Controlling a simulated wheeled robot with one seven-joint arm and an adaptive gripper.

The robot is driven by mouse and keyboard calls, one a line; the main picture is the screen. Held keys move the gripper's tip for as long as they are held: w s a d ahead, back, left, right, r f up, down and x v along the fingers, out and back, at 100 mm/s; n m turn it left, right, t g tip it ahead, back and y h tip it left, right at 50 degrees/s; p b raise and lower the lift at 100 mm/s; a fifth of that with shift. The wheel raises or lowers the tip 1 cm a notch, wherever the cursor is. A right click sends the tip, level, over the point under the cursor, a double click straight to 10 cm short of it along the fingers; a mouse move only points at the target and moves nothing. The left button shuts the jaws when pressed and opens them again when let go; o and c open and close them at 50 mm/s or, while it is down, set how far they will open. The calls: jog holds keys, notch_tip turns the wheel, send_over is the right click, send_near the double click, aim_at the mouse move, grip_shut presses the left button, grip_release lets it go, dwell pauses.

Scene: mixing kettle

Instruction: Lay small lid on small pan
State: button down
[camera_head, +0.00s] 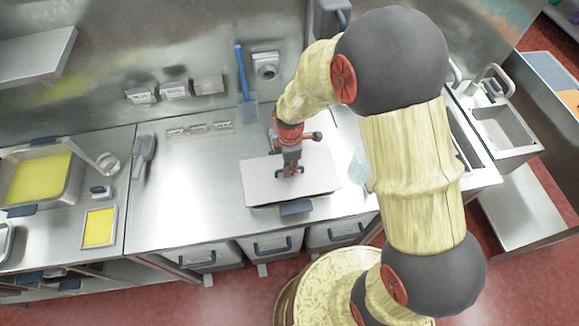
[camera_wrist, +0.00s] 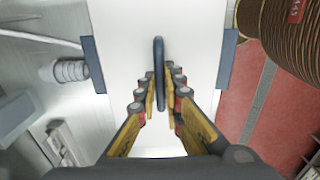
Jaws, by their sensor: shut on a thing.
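The small lid is a flat pale rectangular plate (camera_head: 262,186) over the steel counter, and it fills the middle of the wrist view (camera_wrist: 196,40). A dark bar handle (camera_wrist: 159,70) stands at its middle. My gripper (camera_head: 290,169) is above the lid with its fingers (camera_wrist: 161,84) on both sides of this handle, shut on it. Dark side grips, apparently of the small pan (camera_head: 296,208), stick out from under opposite edges of the lid; both show in the wrist view (camera_wrist: 228,57). The lid hides the pan's inside. I cannot tell whether the lid rests on the rim.
A large pan of yellow content (camera_head: 76,190) and a small yellow tray (camera_head: 99,228) stand at left. A dark-handled utensil (camera_head: 143,154) lies beside them. A blue-handled spatula (camera_head: 243,85) is at the back wall, a sink (camera_head: 505,130) at right.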

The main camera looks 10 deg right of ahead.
jog(key=shift+f+b, duration=0.65)
jog(key=shift+f, duration=0.4)
jog(key=shift+f, duration=0.2)
jog(key=c, duration=1.8)
grip_release()
jog(key=shift+c, duration=0.2)
jog(key=shift+o, duration=0.6)
jog(key=o, duration=0.3)
jog(key=shift+o, duration=0.2)
jog(key=shift+r, duration=0.1)
jog(key=shift+r+p, duration=2.25)
jog(key=shift+r, duration=1.2)
